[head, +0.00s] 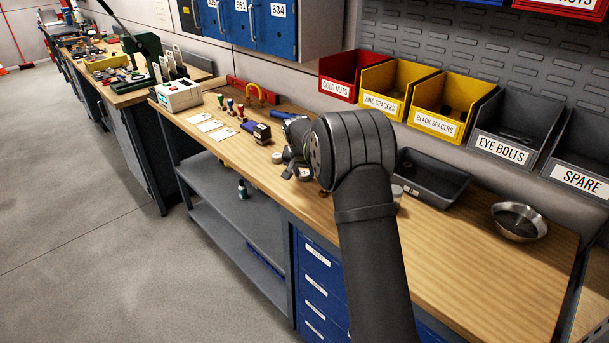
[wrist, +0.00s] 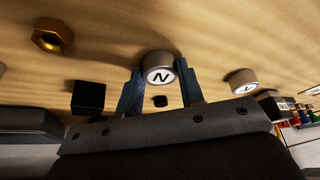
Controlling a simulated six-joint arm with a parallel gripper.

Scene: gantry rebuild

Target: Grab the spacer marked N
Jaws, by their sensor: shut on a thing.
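The spacer marked N (wrist: 159,68) is a short, round, grey-brown cylinder with a black N on its white end face. It shows at the top middle of the wrist view. My gripper (wrist: 160,77) has its two blue-grey fingers on either side of it, shut on it. Wood grain fills the background close behind it; I cannot tell whether the spacer touches the bench. In the head view my dark wrist hides much of the gripper, and I cannot pick out the N there.
Another marked spacer (wrist: 243,82) lies to the right in the wrist view, its letter unclear. A gold nut (wrist: 51,36) and a black block (wrist: 88,97) lie to the left. On the bench (head: 460,270) stand a grey tray (head: 437,190) and a metal bowl (head: 519,222).

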